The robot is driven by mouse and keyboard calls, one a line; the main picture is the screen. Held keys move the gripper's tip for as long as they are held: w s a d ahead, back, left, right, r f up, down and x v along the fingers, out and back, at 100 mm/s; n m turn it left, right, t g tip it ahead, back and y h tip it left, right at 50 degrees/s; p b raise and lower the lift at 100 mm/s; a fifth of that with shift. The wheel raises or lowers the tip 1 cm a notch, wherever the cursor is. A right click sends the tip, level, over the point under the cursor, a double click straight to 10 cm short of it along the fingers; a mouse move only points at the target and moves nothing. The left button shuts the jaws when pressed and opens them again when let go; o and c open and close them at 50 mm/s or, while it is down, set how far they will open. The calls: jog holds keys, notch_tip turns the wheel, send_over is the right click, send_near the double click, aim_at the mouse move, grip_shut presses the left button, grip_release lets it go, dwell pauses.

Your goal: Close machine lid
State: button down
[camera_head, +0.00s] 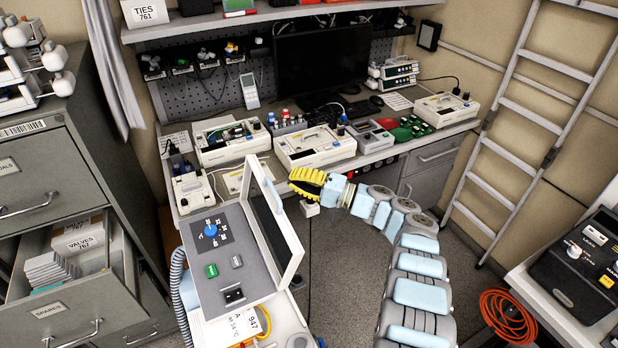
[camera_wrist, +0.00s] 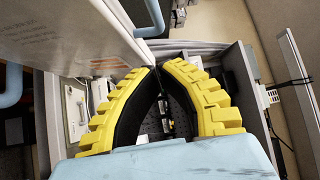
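The machine (camera_head: 215,262) stands in the foreground of the head view, with a grey panel carrying a blue dial and green and grey buttons. Its lid (camera_head: 291,262), a white-framed panel with a dark inner face, stands open and tilted. My gripper (camera_head: 305,181) has yellow ribbed fingers and is just beyond the lid's upper end. In the wrist view, the fingers curve together and their tips (camera_wrist: 158,68) nearly meet, with nothing visible held between them. A pale panel (camera_wrist: 75,35) with orange print is close to the left finger; I cannot tell whether they touch.
A workbench (camera_head: 375,155) behind holds several white devices and a dark monitor (camera_head: 322,57). A filing cabinet (camera_head: 50,180) with an open drawer stands left. A ladder (camera_head: 530,115) leans at right. An orange cable coil (camera_head: 508,318) lies on the floor, which is otherwise partly clear.

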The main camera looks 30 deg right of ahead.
jog(key=shift+s+a+p, duration=0.1)
jog(key=shift+a+p, duration=1.5)
jog(key=shift+p, duration=0.85)
jog(key=shift+s+a+r+p, duration=0.1)
jog(key=shift+a+r+p, duration=0.1)
jog(key=shift+p, duration=0.35)
jog(key=shift+a+r+p, duration=0.1)
jog(key=shift+a+p, duration=0.2)
jog(key=shift+p, duration=0.05)
